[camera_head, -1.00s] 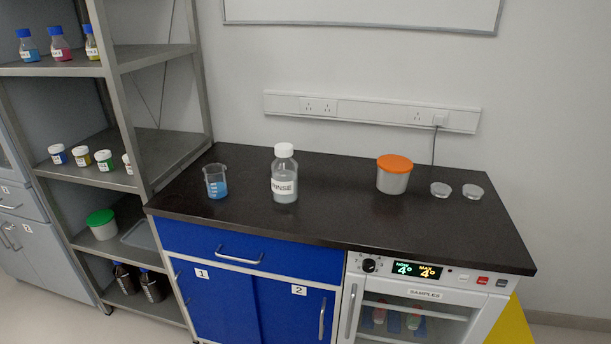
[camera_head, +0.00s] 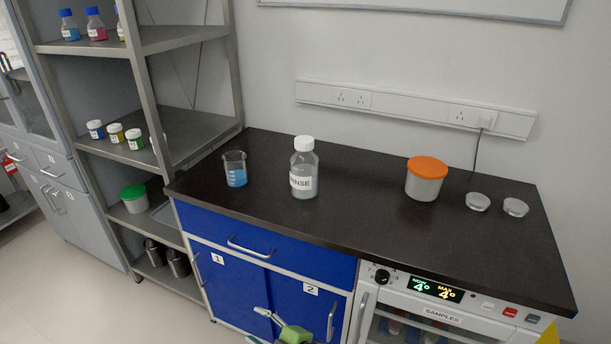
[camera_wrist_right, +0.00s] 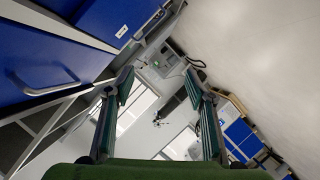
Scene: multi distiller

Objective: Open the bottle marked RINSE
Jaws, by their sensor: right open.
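The clear bottle marked RINSE (camera_head: 304,170) stands upright on the black bench top, with its white cap (camera_head: 304,144) on. Its label is turned partly to the left. My right gripper (camera_head: 262,324) shows at the bottom edge of the head view, in front of the blue cabinet doors and below the bench top, well apart from the bottle. In the right wrist view its two fingers (camera_wrist_right: 159,80) are spread with nothing between them. My left gripper is in neither view.
A beaker of blue liquid (camera_head: 235,170) stands left of the bottle. A tub with an orange lid (camera_head: 425,180) and two small clear dishes (camera_head: 478,202) stand to the right. The bench top (camera_head: 350,215) is clear in front of the bottle. A metal shelf rack (camera_head: 150,95) stands at the left.

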